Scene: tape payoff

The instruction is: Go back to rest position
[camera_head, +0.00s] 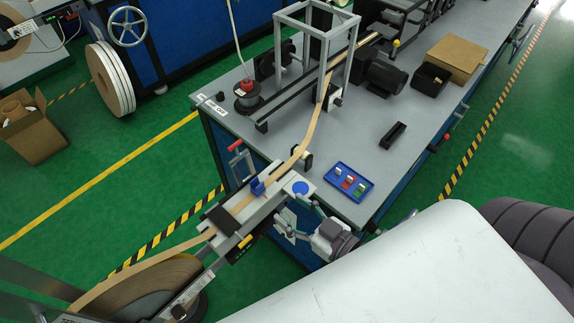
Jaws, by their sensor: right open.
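My right gripper (298,211) is at the lower middle, by the front corner of the grey workbench (345,118). Its fingers are spread and I see nothing between them. They are close to the lower right side of the tape guide plate (245,212); I cannot tell whether they touch it. A brown tape (308,135) runs from a large roll (150,283) at the lower left, over the guide plate, and up to a grey frame on the bench. My left gripper is not in view.
A blue tray (347,195) with small coloured pieces lies near the bench edge. A black block (393,135), a black bin (431,77) and a cardboard box (456,60) stand farther back. Another cardboard box (32,137) is on the floor at left.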

